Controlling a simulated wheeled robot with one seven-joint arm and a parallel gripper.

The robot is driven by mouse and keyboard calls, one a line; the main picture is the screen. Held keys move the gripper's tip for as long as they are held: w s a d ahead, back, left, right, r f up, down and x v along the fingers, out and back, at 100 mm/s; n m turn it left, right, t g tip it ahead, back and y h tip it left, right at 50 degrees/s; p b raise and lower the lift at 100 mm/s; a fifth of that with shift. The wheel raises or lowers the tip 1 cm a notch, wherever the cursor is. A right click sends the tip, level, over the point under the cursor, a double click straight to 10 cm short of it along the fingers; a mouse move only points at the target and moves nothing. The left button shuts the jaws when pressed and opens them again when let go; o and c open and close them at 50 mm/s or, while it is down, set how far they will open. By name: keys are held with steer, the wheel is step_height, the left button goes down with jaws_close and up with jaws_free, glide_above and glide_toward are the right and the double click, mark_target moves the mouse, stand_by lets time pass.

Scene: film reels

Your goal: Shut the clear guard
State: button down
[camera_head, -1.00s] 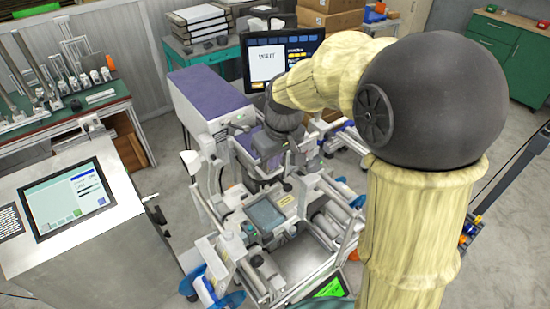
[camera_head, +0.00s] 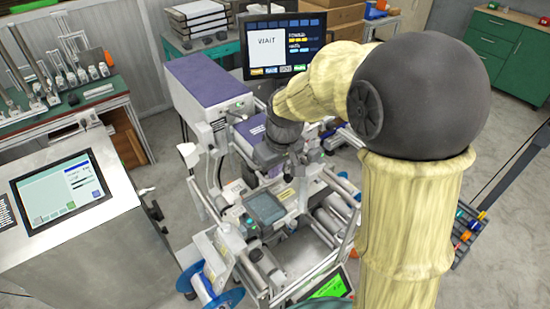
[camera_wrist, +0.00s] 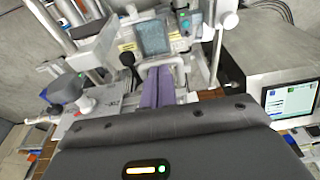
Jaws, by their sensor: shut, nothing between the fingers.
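The machine (camera_head: 265,210) stands in the middle of the head view, with a small grey screen, pale rollers and an open metal front. I cannot clearly make out the clear guard; thin pale edges over the machine's front right may belong to it. My gripper (camera_wrist: 157,82) is shut and empty, its purple fingers together in the wrist view. Its tips are close to a pale U-shaped bar (camera_wrist: 180,64) below the small screen (camera_wrist: 153,37); I cannot tell whether they touch. In the head view, my wrist hangs over the machine and the fingertips are hard to see.
A console with a touchscreen (camera_head: 60,190) stands at left. A monitor (camera_head: 284,45) reading WAIT rises behind the machine. Blue-edged reels (camera_head: 212,290) sit at its front left, and a green-lit screen (camera_head: 328,287) at its front.

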steer(key=s+b+x, duration=0.1)
steer(key=b+x, duration=0.2)
steer(key=x, duration=0.3)
steer(key=shift+s+d, duration=0.2)
steer(key=shift+d, duration=0.2)
steer(key=shift+f, duration=0.15)
steer(key=r+p, duration=0.2)
steer(key=r, duration=0.1)
steer(key=w+r+p, duration=0.1)
steer(key=shift+a+r+p, duration=0.25)
steer(key=shift+r+p, duration=0.05)
steer(key=shift+r, duration=0.1)
steer(key=shift+r+b, duration=0.3)
steer(key=shift+b, duration=0.1)
steer(key=b+v, duration=0.1)
steer(key=v, duration=0.8)
steer(key=shift+s, duration=0.1)
